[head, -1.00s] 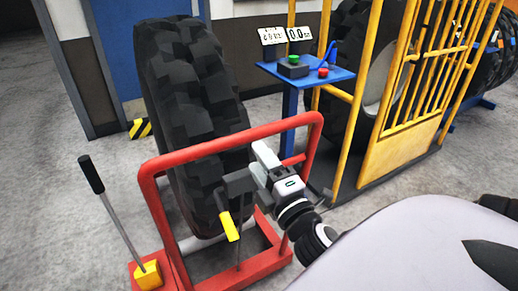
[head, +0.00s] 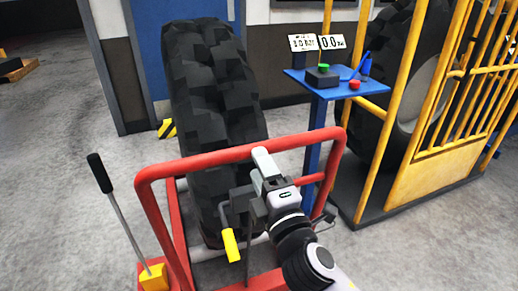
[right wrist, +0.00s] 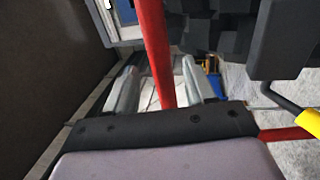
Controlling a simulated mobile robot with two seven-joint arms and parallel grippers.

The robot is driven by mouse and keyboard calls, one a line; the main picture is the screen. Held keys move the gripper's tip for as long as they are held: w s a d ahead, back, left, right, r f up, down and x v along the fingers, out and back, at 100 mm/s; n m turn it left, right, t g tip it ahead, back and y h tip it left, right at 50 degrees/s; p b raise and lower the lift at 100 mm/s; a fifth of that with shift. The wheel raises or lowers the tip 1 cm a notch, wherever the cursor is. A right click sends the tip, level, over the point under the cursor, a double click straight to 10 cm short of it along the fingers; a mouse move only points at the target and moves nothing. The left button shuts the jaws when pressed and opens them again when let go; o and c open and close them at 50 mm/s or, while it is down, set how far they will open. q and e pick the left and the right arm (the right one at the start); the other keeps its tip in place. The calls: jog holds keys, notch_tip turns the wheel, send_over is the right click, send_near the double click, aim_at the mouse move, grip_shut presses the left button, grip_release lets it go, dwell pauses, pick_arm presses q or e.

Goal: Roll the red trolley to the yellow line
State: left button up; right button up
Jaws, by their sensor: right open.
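The red trolley (head: 168,172) stands in the middle of the head view, a red tubular frame with a large black tyre (head: 212,95) upright in it. My right gripper (head: 263,166) is at the trolley's top bar. In the right wrist view the red bar (right wrist: 155,45) runs between the two spread fingers (right wrist: 160,78), which stand apart on either side of it. A bracket with a yellow grip (head: 230,245) hangs close beside the gripper. I see no yellow line on the floor. My left gripper is out of view.
A lever with a black knob (head: 100,172) rises at the trolley's left. A blue stand (head: 312,140) with buttons and displays is behind it. A yellow cage (head: 440,170) holding another tyre is at right. A striped yellow-black block (head: 167,128) lies by the blue door.

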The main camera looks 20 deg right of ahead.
jog(key=shift+w+a+r+p, duration=0.1)
jog(key=shift+w+r+p, duration=0.15)
jog(key=shift+w, duration=1.1)
jog(key=shift+w+r+p, duration=0.1)
jog(key=shift+w+r, duration=0.2)
jog(key=shift+w, duration=1)
grip_shut()
